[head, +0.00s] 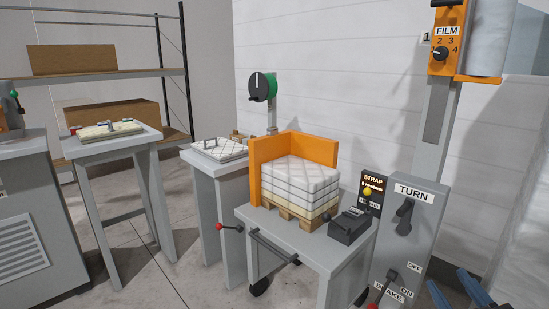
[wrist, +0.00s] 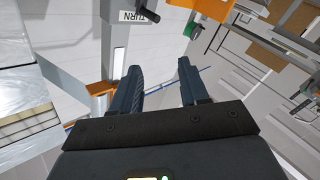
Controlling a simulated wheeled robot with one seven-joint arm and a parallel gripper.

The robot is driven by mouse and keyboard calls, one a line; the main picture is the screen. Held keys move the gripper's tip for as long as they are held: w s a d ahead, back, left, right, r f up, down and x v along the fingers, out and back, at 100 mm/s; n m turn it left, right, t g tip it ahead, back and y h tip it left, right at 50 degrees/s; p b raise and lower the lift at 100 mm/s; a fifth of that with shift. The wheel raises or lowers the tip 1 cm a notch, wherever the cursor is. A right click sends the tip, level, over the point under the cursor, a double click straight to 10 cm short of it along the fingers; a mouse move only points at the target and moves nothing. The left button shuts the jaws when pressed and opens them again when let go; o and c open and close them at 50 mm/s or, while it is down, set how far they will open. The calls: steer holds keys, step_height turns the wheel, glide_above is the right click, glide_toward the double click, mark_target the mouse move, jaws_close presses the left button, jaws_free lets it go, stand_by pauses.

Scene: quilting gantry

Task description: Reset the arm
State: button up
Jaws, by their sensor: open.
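My gripper (wrist: 160,80) fills the lower middle of the wrist view. Its two dark fingers are apart, with nothing between them. Behind them the wrist view shows a pale wall and a grey post. The grey machine column with the TURN knob (head: 404,215) stands just left of those parts in the head view. The TURN label also shows at the top of the wrist view (wrist: 133,16).
A grey table (head: 285,240) holds a wrapped stack (head: 300,182) on a pallet against an orange corner guard (head: 268,152), beside a black strapping device (head: 350,225). Two more stands (head: 105,145) and a shelf (head: 110,76) are at left. Floor (head: 185,285) is clear at lower left.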

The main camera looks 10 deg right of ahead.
steer(key=s+a+f+m+g+p, duration=0.1)
steer(key=s+a+f+m, duration=0.2)
steer(key=s, duration=0.5)
steer(key=s+a+f+g+p, duration=0.1)
steer(key=s+a+f, duration=0.25)
steer(key=s, duration=0.35)
steer(key=s+a+r+y, duration=0.1)
steer(key=s+a+r, duration=0.1)
steer(key=s, duration=0.7)
steer(key=s+a+r+g+y+p, duration=0.1)
steer(key=s+a+r, duration=0.1)
steer(key=s, duration=0.7)
steer(key=shift+a+r+m, duration=0.15)
steer(key=shift+r+m, duration=0.15)
steer(key=shift+m, duration=0.1)
steer(key=shift+c, duration=0.3)
